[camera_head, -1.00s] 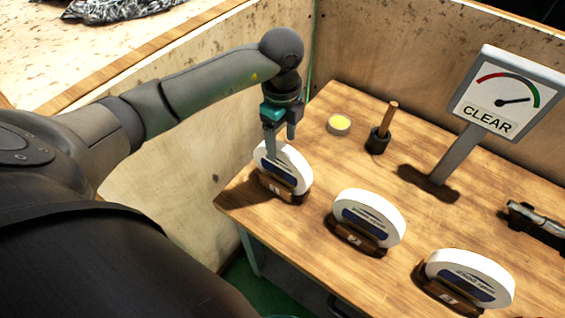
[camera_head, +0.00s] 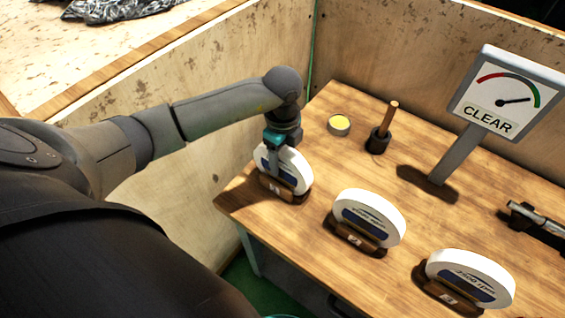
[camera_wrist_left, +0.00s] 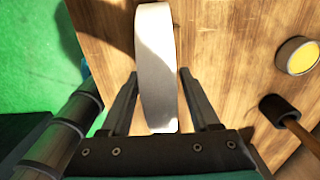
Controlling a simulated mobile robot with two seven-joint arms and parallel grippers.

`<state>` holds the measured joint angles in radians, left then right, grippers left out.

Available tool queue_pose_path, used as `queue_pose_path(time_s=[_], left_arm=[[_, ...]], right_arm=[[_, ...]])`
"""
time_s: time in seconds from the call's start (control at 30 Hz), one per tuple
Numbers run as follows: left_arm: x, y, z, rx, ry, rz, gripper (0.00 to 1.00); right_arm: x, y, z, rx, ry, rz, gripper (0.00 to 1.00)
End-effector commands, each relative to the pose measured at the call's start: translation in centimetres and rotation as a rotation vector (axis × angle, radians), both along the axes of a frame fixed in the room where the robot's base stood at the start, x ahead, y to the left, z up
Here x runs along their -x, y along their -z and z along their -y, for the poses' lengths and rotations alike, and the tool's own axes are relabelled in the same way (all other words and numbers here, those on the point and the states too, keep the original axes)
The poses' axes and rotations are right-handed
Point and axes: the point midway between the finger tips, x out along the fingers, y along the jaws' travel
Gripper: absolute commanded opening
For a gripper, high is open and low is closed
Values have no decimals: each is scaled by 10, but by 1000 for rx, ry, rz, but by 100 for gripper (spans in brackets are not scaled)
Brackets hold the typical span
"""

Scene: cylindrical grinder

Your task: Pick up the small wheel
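Three white wheels stand upright in dark wooden holders on the table. The leftmost wheel (camera_head: 288,172), in the holder marked 1, looks a bit smaller than the middle wheel (camera_head: 370,213) and the right wheel (camera_head: 470,276). My left gripper (camera_head: 282,150) is down over the top of the leftmost wheel. In the left wrist view the fingers of the gripper (camera_wrist_left: 158,76) stand on either side of this wheel (camera_wrist_left: 154,50), open, with a gap showing on each side. The wheel hides parts of the fingers in the head view. My right gripper is not in view.
Behind the wheels are a round yellow tin (camera_head: 339,124) and a dark mallet-like tool with a wooden handle (camera_head: 380,136). A gauge sign reading CLEAR (camera_head: 503,95) stands at the back right. Wooden panels border the table (camera_head: 310,245).

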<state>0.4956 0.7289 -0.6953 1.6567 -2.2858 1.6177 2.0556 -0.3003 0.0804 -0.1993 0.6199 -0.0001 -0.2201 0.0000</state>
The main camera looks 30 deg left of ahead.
Motion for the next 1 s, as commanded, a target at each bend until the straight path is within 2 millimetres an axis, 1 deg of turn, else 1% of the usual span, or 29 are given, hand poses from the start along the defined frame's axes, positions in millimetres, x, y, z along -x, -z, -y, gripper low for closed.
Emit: queue_pose_path(time_s=[0.03, 0.07, 0.53, 1.0], left_arm=[[0, 0, 0, 0, 0, 0, 56], [0, 0, 0, 0, 0, 0, 52], [0, -1, 0, 0, 0, 1, 0], [0, -1, 0, 0, 0, 0, 0]], right_arm=[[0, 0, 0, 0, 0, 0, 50], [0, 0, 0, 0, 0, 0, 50], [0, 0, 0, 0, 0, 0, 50], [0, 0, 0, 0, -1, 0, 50]])
